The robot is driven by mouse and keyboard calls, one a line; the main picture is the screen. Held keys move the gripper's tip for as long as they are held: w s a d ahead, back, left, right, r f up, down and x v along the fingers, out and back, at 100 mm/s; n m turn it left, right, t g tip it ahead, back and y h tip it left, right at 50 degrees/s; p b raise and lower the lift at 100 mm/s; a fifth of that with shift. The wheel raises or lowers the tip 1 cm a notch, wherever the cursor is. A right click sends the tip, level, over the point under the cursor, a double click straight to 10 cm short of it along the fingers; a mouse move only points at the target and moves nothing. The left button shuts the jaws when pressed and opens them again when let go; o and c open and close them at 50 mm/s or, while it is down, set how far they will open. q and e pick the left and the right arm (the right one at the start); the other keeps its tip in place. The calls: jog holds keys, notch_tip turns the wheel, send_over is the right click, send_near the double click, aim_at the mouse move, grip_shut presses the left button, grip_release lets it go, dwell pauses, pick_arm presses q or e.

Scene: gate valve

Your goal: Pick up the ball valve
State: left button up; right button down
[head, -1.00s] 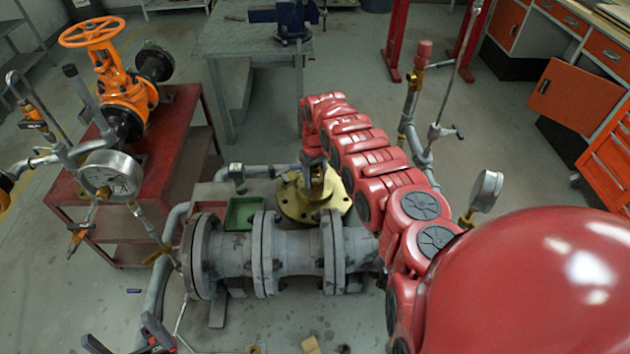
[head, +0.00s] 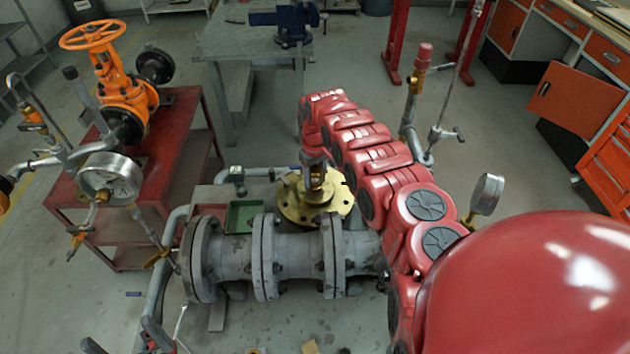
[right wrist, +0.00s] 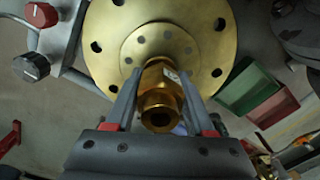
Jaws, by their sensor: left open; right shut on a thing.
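The ball valve (right wrist: 162,98) is a small brass fitting with a hexagonal body and an open bore, seen in the right wrist view. It stands in front of the round gold flange plate (right wrist: 105,25), and I cannot tell whether it touches the plate. My right gripper (right wrist: 160,85) has its two fingers closed on either side of the valve. In the head view my right gripper (head: 315,172) points down over the gold flange (head: 335,203), and the valve is mostly hidden there. My left gripper (head: 118,334) is open and empty at the bottom left edge.
Grey flanged pipework (head: 295,253) lies in front of the gold flange. A green tray (head: 243,216) sits to its left. A pressure gauge (head: 110,179) and an orange gate valve (head: 122,95) on a red table (head: 185,150) stand further left.

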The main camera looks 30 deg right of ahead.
notch_tip(320, 180, up, 8)
jog(key=b, duration=0.2)
jog(key=shift+r+b, duration=0.1)
jog(key=shift+b, duration=0.2)
jog(key=shift+r, duration=0.6)
jog(key=shift+r+p, duration=0.75)
jog(key=shift+r, duration=0.2)
jog(key=shift+r+p, duration=1.1)
jog(key=shift+a+f, duration=0.1)
